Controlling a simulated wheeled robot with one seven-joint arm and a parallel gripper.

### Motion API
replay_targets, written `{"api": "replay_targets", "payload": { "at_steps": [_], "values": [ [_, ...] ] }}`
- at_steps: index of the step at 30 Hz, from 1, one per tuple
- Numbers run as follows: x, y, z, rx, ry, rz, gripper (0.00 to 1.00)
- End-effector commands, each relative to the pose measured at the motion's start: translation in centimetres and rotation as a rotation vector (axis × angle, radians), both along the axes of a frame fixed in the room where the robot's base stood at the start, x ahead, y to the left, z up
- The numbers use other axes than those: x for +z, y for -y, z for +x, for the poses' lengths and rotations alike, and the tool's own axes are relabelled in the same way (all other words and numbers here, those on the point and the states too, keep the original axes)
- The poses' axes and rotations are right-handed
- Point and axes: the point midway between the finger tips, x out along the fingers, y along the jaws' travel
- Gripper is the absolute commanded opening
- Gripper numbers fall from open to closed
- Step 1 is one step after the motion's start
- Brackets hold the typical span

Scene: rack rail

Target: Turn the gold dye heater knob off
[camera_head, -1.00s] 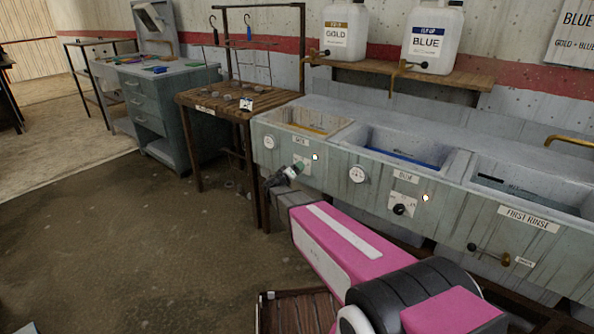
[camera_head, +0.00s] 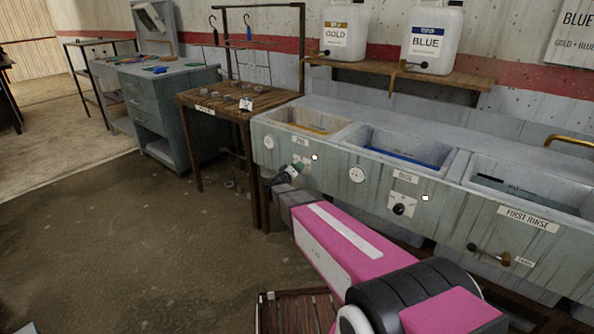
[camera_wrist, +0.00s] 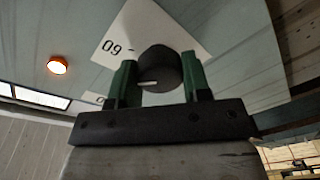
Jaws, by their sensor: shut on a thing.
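The gold dye heater knob (camera_wrist: 160,70) is a dark round knob with a pale pointer line, on a white dial plate (camera_wrist: 180,28) marked 60. In the wrist view the line points left. My gripper (camera_wrist: 158,80) has its green fingers shut on the knob, one on each side. In the head view my gripper (camera_head: 300,170) reaches the front of the gold basin (camera_head: 300,122) and hides the knob. A lit orange lamp (camera_wrist: 57,65) is beside the plate, and it also shows in the head view (camera_head: 315,157).
The blue basin (camera_head: 400,147) is to the right, with its own knob (camera_head: 399,209) and lit lamp (camera_head: 425,198). The first rinse basin (camera_head: 530,193) is further right. A wooden table (camera_head: 215,101) stands close on the left. The floor (camera_head: 120,240) at left is clear.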

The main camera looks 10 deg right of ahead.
Motion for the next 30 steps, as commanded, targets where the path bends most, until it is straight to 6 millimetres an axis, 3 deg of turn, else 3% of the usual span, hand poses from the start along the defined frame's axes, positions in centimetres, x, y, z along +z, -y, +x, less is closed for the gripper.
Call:
{"api": "replay_targets", "payload": {
  "at_steps": [30],
  "values": [
    [-0.31, -0.23, 0.10, 0.004, -0.613, -0.609, 0.20]
  ]
}}
